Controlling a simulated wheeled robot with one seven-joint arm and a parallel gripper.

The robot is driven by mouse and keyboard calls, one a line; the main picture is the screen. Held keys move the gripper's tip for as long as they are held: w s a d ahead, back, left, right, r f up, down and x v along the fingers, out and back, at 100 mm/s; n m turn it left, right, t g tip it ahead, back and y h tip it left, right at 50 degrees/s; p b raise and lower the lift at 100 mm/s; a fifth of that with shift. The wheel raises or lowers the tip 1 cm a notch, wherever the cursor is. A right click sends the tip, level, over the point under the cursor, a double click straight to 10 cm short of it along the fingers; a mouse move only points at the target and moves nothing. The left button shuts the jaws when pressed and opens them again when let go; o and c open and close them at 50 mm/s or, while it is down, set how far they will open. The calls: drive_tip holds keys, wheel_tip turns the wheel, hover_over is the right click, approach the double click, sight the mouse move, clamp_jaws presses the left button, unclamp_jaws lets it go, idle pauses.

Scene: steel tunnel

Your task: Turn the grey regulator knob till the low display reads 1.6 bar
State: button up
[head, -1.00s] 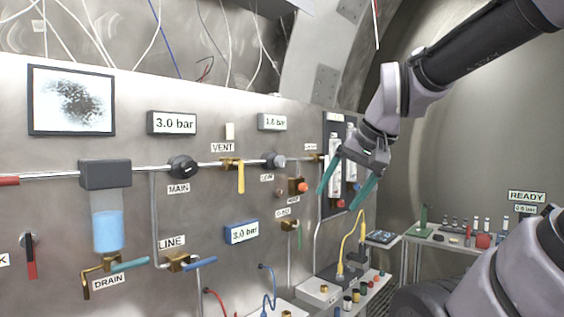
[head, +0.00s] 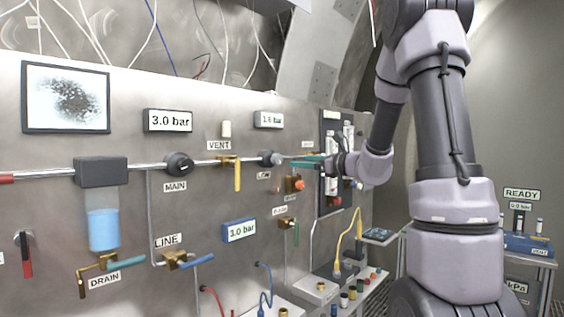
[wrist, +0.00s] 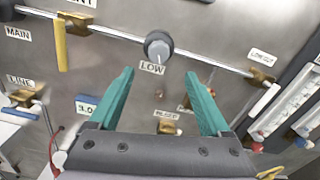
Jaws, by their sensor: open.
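The grey regulator knob, labelled LOW (wrist: 158,47), is on the pipe on the steel panel. In the head view the knob (head: 268,158) sits right of the VENT valve. The low display (head: 269,120) is above it; its small digits look like 1.6 or 1.8 bar, too blurred to be sure. My gripper (wrist: 160,73) is open and empty, its teal fingers pointing at the panel. In the wrist view the knob shows beyond and between the fingertips, slightly above them, with no clear contact. In the head view my gripper (head: 300,161) is just right of the knob.
The black MAIN knob (head: 179,165) and yellow VENT handle (head: 238,176) lie left on the pipe. A display (head: 170,121) above reads 3.0 bar. A brass valve labelled LOW OUT (wrist: 261,77) is right of the knob. An orange-red button (head: 297,184) is below.

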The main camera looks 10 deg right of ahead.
sight(279, 160)
drive_tip(key=x, duration=0.9)
drive_tip(key=shift+w+a, duration=0.25)
clamp_jaws()
